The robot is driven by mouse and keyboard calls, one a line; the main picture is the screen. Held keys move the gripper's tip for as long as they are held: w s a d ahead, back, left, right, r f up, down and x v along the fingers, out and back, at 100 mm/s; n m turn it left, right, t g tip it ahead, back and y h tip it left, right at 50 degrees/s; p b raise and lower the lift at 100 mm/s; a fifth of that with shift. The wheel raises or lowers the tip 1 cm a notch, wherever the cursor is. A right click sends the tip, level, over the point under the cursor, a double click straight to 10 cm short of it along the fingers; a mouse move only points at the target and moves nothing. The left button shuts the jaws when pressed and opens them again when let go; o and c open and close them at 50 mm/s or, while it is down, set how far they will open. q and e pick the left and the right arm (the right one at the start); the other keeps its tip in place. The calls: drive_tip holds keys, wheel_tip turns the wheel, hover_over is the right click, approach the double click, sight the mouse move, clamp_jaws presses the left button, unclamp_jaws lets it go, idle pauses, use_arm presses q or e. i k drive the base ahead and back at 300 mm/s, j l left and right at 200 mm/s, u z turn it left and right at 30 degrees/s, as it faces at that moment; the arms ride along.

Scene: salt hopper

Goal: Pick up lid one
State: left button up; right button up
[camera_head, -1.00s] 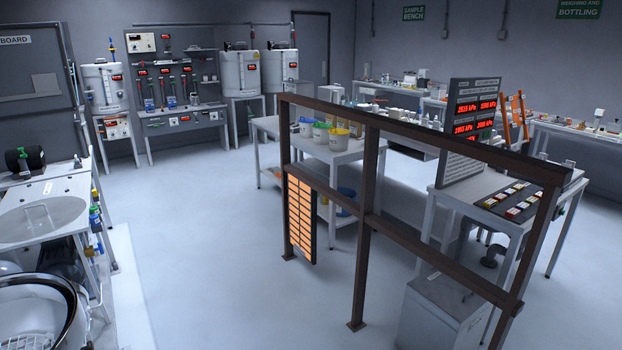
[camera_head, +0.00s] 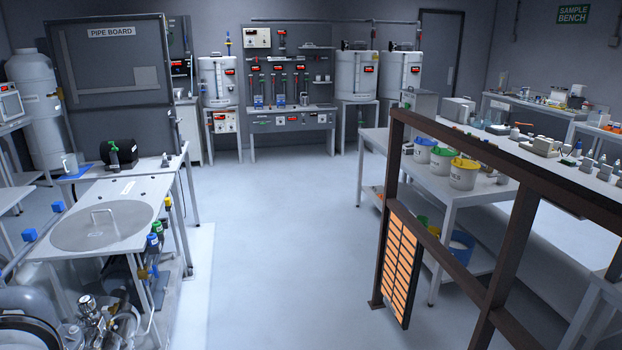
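A large round grey lid (camera_head: 104,234) with a raised loop handle lies flat on a white table (camera_head: 140,190) at the left. I see no label on it that tells whether it is lid one. Neither of my grippers is in view.
A brown railing frame (camera_head: 498,250) with an orange-slotted panel (camera_head: 403,265) stands at the right. The middle floor (camera_head: 285,240) is clear. Bottles and metal fittings (camera_head: 85,320) crowd the lower left. A pipe board (camera_head: 110,75) stands behind.

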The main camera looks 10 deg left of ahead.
sight(102, 224)
drive_tip(key=i+u, duration=0.3)
drive_tip(key=i, duration=0.45)
drive_tip(key=i+l+u, duration=0.25)
drive_tip(key=i, duration=0.5)
drive_tip(key=i+j+u, duration=0.2)
drive_tip(key=i+u, duration=0.25)
drive_tip(key=i, duration=0.25)
drive_tip(key=i+u, duration=0.45)
drive_tip(key=i, duration=0.25)
drive_tip(key=i+j+u, duration=0.15)
drive_tip(key=i, duration=0.4)
